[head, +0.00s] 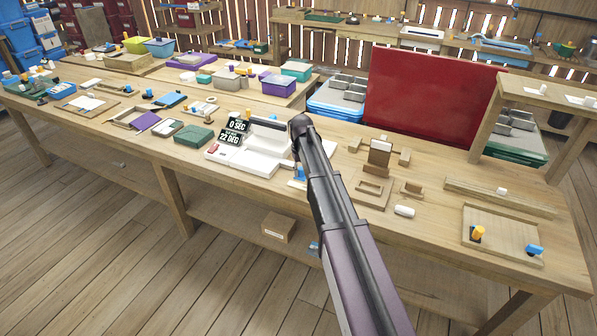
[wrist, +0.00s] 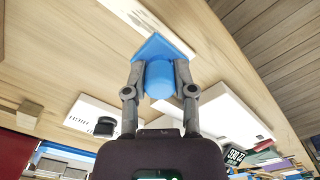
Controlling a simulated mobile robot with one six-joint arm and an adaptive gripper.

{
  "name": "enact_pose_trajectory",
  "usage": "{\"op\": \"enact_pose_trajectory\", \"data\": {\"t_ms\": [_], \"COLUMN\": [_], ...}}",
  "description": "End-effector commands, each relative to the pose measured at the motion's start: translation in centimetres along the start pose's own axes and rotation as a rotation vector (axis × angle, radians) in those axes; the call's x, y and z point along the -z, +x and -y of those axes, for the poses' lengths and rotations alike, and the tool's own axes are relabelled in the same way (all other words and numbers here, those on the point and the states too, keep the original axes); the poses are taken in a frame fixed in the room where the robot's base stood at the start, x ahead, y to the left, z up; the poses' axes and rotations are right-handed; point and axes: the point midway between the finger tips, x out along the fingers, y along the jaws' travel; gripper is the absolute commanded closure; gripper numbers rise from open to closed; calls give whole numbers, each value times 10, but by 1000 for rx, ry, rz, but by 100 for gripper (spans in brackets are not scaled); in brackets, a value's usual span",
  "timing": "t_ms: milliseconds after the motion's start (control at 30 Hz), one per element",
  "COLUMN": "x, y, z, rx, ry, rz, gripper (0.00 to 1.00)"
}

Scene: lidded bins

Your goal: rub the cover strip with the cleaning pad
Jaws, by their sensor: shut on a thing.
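My gripper (wrist: 160,82) is shut on the round blue handle of the cleaning pad (wrist: 160,50), whose flat, angular blue plate faces away from my wrist. A pale, narrow strip (wrist: 132,13), which looks like the cover strip, lies on the wood beyond the pad at the top of the wrist view. The pad's plate overlaps the strip's near end in this view; I cannot tell whether they touch. In the head view, my arm hides most of my gripper, and a small blue patch (head: 300,173) beside it may be the pad.
A white device (head: 245,160) with "0 SEC" and "22 DEG" displays (head: 232,131) stands left of my arm. Wooden fixtures (head: 378,158) and a white roll (head: 404,211) lie to its right. A red panel (head: 430,100) rises behind. The front right bench top is partly clear.

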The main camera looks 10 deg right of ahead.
Motion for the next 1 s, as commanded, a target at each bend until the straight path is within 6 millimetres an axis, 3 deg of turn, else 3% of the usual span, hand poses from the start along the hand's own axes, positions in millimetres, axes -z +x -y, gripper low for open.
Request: {"op": "enact_pose_trajectory", "data": {"t_ms": [200, 733, 1000], "x": [0, 0, 0], "y": [-18, -22, -38], "z": [0, 0, 0], "rx": [0, 0, 0], "ry": [0, 0, 0], "rz": [0, 0, 0], "gripper": [100, 100, 100]}}
